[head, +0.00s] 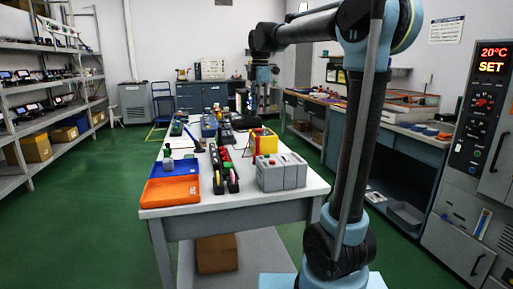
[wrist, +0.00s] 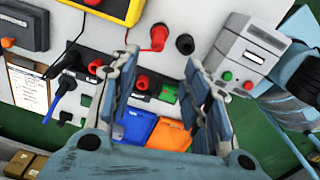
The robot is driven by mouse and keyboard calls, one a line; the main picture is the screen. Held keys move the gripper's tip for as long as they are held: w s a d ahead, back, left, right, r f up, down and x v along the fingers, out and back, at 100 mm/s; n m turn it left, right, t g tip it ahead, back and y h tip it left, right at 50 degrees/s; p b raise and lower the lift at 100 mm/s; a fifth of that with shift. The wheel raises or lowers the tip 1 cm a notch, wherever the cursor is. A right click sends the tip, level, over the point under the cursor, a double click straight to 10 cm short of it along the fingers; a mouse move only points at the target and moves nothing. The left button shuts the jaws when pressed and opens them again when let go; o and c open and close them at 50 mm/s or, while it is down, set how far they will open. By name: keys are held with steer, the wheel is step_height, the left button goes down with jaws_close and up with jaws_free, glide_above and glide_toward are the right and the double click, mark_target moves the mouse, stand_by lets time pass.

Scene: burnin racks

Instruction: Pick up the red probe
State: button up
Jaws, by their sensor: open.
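A red probe (wrist: 158,38), seen nearly end-on, is by the yellow meter in the wrist view. A thin red lead runs from it toward the meter. A similar black probe (wrist: 185,44) is just right of it. My gripper (wrist: 162,60) is open, its two fingers spread apart above the bench. The red probe shows just beyond the gap between the fingertips, and nothing is held. In the head view my gripper (head: 260,105) hangs over the far part of the bench. I cannot make out the red probe clearly there.
The bench (head: 245,193) holds a yellow meter (head: 263,141), a grey box (head: 281,172), a black rack (head: 224,168) with coloured parts, and a blue tray (head: 173,168) and orange tray (head: 170,190). Another red piece (wrist: 141,83) lies between the fingers in the wrist view.

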glide_above(257, 153)
steer(key=f, duration=1)
steer(key=shift+w+d, duration=0.1)
steer(key=shift+w, duration=0.3)
steer(key=shift+w+f, duration=0.2)
steer(key=shift+f, duration=2.95)
jaws_close()
